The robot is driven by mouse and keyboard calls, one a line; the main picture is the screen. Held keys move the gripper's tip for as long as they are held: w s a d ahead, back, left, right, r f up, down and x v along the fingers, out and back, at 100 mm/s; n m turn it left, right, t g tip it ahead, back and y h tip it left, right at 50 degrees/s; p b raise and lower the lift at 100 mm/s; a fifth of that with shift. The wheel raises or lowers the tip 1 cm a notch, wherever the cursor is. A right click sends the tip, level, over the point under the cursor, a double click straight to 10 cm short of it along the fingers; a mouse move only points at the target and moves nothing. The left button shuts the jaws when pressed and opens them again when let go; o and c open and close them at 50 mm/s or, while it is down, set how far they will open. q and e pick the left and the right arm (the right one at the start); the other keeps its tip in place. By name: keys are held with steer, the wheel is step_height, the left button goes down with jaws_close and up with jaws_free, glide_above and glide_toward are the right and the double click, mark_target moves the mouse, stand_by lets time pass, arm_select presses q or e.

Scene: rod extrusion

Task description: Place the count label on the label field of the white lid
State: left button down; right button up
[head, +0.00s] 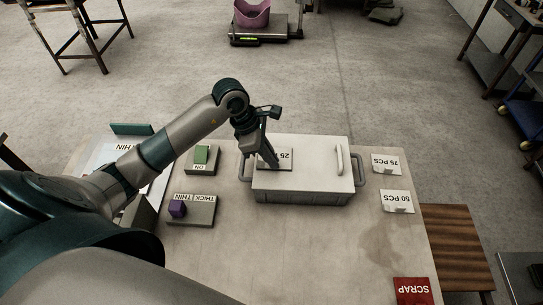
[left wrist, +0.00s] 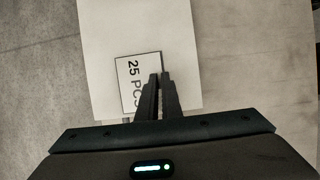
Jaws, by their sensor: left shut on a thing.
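The white lid (head: 318,160) sits on a grey box with side handles, and it fills the upper middle of the left wrist view (left wrist: 105,30). The count label, printed "25 PCS" (left wrist: 131,75), is over the lid's left part; it also shows in the head view (head: 285,155). My left gripper (left wrist: 158,78) is shut on the count label at its edge, with the fingers pointing down at the lid. I cannot tell whether the label touches the lid. The label field is not clearly distinguishable; the label and fingers may cover it. My right gripper is not in view.
The lid's upright handle (head: 340,160) stands to the right. The "75 PCS" label (head: 386,165) and "50 PCS" label (head: 397,202) lie right of the box. A red "SCRAP" piece (head: 412,291) is at the near right.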

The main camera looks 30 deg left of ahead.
arm_select(q)
steer(key=shift+f, duration=0.1)
steer(key=shift+f, duration=0.1)
steer(key=c, duration=1.9)
jaws_free()
steer(key=shift+c, duration=0.2)
steer(key=shift+r, duration=0.25)
steer(key=shift+a+r, duration=0.1)
steer(key=shift+r, duration=0.05)
steer(key=b+v, duration=0.4)
steer(key=v, duration=0.7)
steer(key=shift+r+b, duration=0.25)
steer(key=shift+b, duration=0.15)
